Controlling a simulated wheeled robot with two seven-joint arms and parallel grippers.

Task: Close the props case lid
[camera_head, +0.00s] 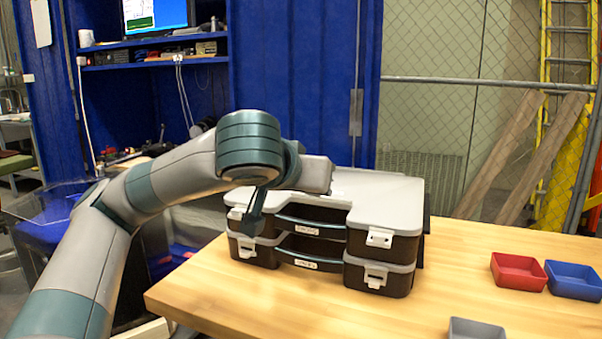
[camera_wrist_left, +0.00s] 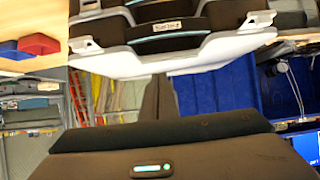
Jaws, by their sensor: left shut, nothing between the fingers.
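The props case (camera_head: 405,247) stands on the wooden table as two stacked dark tiers with pale grey rims and white latches. Its light grey lid (camera_head: 390,193) lies flat over the top tier in the head view; whether it is latched I cannot tell. In the left wrist view the lid (camera_wrist_left: 200,55) and case front show upside down at the top. My left gripper (camera_head: 251,222) points down at the case's front left, its fingers together and empty. In the left wrist view its fingers (camera_wrist_left: 158,85) reach toward the lid edge; contact is unclear. My forearm hides part of the lid. My right gripper is out of view.
A red tray (camera_head: 518,272), a blue tray (camera_head: 574,280) and a grey tray (camera_head: 476,329) sit on the table (camera_head: 240,310) to the right. The front of the table is mostly clear. A blue shelf unit and a wire fence stand behind.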

